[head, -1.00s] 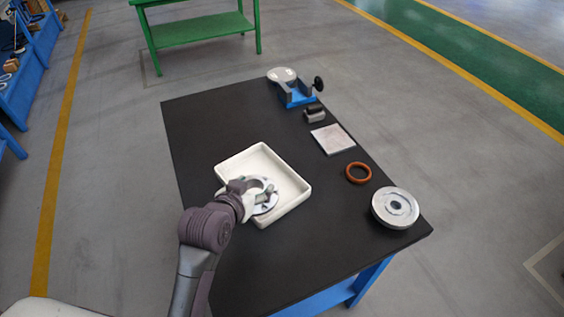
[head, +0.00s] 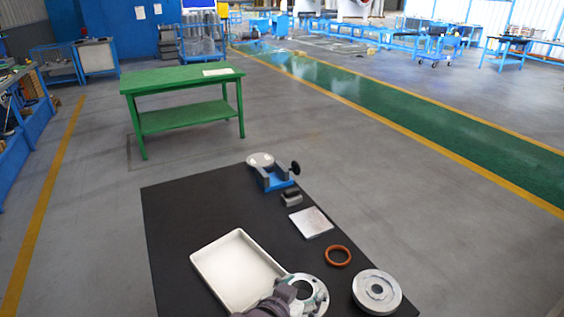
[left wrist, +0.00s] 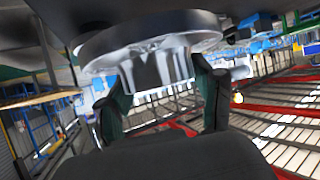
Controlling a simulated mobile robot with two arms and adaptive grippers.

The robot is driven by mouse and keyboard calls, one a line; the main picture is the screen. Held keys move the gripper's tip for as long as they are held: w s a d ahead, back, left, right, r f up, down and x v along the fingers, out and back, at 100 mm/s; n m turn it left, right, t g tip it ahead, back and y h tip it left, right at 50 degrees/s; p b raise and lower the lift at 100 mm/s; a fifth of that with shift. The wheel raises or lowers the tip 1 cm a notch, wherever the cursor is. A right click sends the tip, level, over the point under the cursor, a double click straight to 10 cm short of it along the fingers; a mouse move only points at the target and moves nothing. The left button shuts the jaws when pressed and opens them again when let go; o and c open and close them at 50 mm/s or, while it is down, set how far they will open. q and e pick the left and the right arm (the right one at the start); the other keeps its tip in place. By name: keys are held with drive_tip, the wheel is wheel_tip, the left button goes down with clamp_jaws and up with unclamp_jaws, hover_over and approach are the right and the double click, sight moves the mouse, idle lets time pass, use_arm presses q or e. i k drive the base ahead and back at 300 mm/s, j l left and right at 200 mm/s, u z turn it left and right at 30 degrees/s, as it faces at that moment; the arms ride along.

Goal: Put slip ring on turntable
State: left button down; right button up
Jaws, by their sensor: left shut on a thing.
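The slip ring (head: 318,297), a silver flanged ring with a central hole, is held by my left gripper (head: 287,294) at the bottom of the head view. It overlaps the tray's right corner and seems raised above the table. In the left wrist view, the slip ring (left wrist: 150,38) has its wide flange beyond the fingertips, and both fingers are closed on its narrower neck. A round, stepped metal disc (head: 377,292), which looks like the turntable, rests at the table's right edge, to the right of the slip ring and apart from it. My right gripper is not in view.
The white tray (head: 232,268) looks empty. An orange ring (head: 338,256), a flat light plate (head: 311,222), a small dark block (head: 291,198) and a blue fixture (head: 274,179) line the black table's right side. The table's left part (head: 180,235) is clear.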

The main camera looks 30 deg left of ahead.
sight(260, 160)
drive_tip(key=i+l+z, duration=0.15)
drive_tip(key=i+l, duration=0.15)
drive_tip(key=l, duration=0.25)
drive_tip(key=i+l+z, duration=0.2)
drive_tip(key=i+l, duration=0.15)
drive_tip(key=l, duration=0.2)
drive_tip(key=i+l+z, duration=0.15)
drive_tip(key=i+l, duration=0.35)
drive_tip(key=i, duration=0.25)
drive_tip(key=i+l+u, duration=0.15)
drive_tip(key=i, duration=0.25)
drive_tip(key=i+l, duration=0.2)
drive_tip(key=i, duration=0.2)
drive_tip(key=i+j+u, duration=0.2)
drive_tip(key=u, duration=0.3)
drive_tip(key=i+u, duration=0.7)
drive_tip(key=u, duration=0.25)
drive_tip(key=i+l+u, duration=0.1)
drive_tip(key=i+u, duration=0.2)
drive_tip(key=u, duration=0.15)
drive_tip(key=i+j+u, duration=0.3)
drive_tip(key=i+u, duration=0.2)
drive_tip(key=i+j+u, duration=0.15)
drive_tip(key=i+u, duration=0.35)
drive_tip(key=i+l+u, duration=0.1)
drive_tip(key=i+u, duration=0.4)
drive_tip(key=i+j, duration=0.15)
drive_tip(key=i+u, duration=0.05)
